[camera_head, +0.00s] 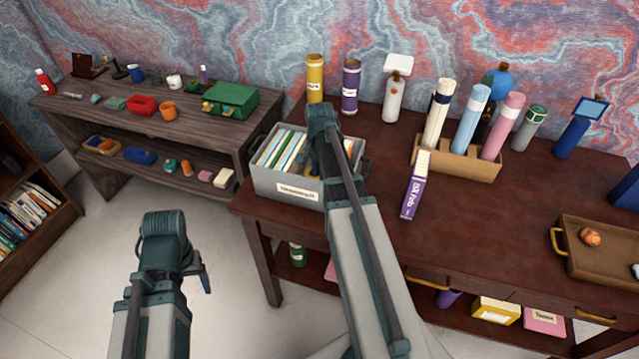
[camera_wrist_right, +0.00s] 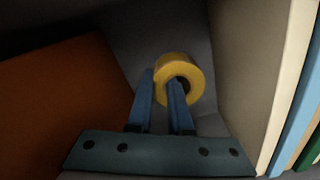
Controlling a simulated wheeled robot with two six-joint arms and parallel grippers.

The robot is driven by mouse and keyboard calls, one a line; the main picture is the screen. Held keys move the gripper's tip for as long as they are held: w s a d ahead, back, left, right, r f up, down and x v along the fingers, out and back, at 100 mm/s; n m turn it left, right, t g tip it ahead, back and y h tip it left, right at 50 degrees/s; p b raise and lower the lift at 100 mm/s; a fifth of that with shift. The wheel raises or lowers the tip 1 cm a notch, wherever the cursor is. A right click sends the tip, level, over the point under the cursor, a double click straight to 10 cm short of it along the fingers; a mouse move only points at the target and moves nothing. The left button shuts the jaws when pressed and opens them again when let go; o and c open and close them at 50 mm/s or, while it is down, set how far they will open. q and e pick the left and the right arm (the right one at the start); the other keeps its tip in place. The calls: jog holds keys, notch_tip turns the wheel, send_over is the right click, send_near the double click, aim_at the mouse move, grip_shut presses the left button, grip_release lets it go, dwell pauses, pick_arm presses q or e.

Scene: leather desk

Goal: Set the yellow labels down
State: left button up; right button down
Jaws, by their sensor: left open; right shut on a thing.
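The yellow labels show as a yellow roll (camera_wrist_right: 182,66) in the right wrist view. My right gripper (camera_wrist_right: 162,79) is shut on the roll's rim, one finger at its outer side and the other at its hole. Grey surfaces lie around the roll, with upright folders close on the right. In the head view, my right arm reaches over a grey file box (camera_head: 284,186) on the dark red desk (camera_head: 390,150). My left gripper (camera_head: 204,279) is open and empty, over the floor left of the desk.
An orange-brown panel (camera_wrist_right: 60,100) fills the wrist view's left side. A purple book (camera_head: 413,195) stands right of the box. Behind are a yellow tube (camera_head: 315,79), a purple tube (camera_head: 351,84) and a wooden rack (camera_head: 462,160). The desk between rack and brown tray (camera_head: 591,265) is clear.

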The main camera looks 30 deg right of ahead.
jog(key=shift+f, duration=0.1)
jog(key=shift+f, duration=0.1)
jog(key=c, duration=1.3)
grip_release()
jog(key=shift+f, duration=0.1)
jog(key=o, duration=0.5)
jog(key=shift+c, duration=0.2)
notch_tip(320, 180, up, 12)
jog(key=p, duration=1.2)
jog(key=shift+r, duration=0.25)
